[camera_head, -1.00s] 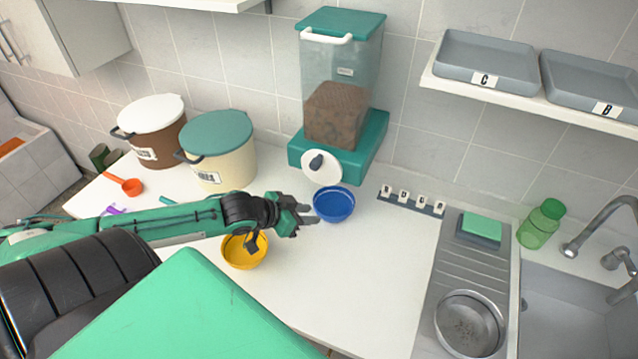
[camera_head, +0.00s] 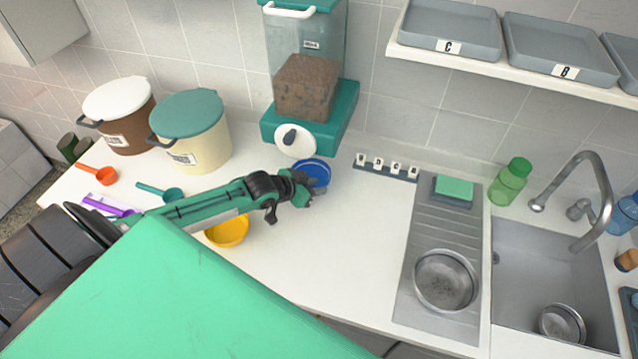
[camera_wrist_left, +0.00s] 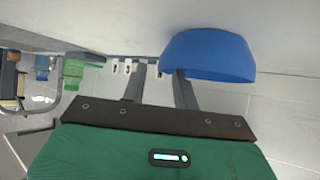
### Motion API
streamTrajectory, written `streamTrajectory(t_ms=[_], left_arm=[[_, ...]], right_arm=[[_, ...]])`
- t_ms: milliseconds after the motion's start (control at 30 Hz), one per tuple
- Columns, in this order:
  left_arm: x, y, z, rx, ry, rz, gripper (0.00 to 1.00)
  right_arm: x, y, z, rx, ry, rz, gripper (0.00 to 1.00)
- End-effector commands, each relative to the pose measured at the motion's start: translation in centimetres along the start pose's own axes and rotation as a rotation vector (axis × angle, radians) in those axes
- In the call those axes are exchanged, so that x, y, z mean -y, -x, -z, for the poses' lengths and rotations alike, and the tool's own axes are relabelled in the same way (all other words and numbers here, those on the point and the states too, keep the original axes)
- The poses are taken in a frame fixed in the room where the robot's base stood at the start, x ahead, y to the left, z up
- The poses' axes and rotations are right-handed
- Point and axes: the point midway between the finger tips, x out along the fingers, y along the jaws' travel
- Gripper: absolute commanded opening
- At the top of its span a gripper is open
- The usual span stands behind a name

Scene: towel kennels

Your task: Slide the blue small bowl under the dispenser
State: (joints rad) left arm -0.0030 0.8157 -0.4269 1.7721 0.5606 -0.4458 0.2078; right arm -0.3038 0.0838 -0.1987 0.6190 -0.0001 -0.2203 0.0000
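The blue small bowl (camera_head: 316,169) stands on the counter just in front of the dispenser (camera_head: 312,90), a little right of its round white spout cover (camera_head: 296,141). My left gripper (camera_head: 308,191) is at the bowl's near side and hides part of it. In the left wrist view, the two fingers (camera_wrist_left: 160,88) are apart with nothing seen between them. The blue bowl (camera_wrist_left: 208,55) is at the tip of the right-hand finger and overlaps it; whether they touch I cannot tell. My right gripper is not in view.
A yellow bowl (camera_head: 228,232) sits below my left forearm. Two lidded bins (camera_head: 190,130) (camera_head: 120,115) and scoops (camera_head: 103,175) are at left. A letter rack (camera_head: 387,167) stands right of the blue bowl. A drainboard with a metal bowl (camera_head: 446,280) and a sink are further right. The counter's middle front is clear.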

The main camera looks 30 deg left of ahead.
Motion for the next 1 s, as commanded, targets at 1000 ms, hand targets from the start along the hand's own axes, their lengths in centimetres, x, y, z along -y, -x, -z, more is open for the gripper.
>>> streamTrajectory(t_ms=[1000], left_arm=[[0.0, -2.1, 0.0, 0.000, 0.000, 0.001, 0.00]], right_arm=[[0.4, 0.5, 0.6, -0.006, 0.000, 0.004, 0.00]])
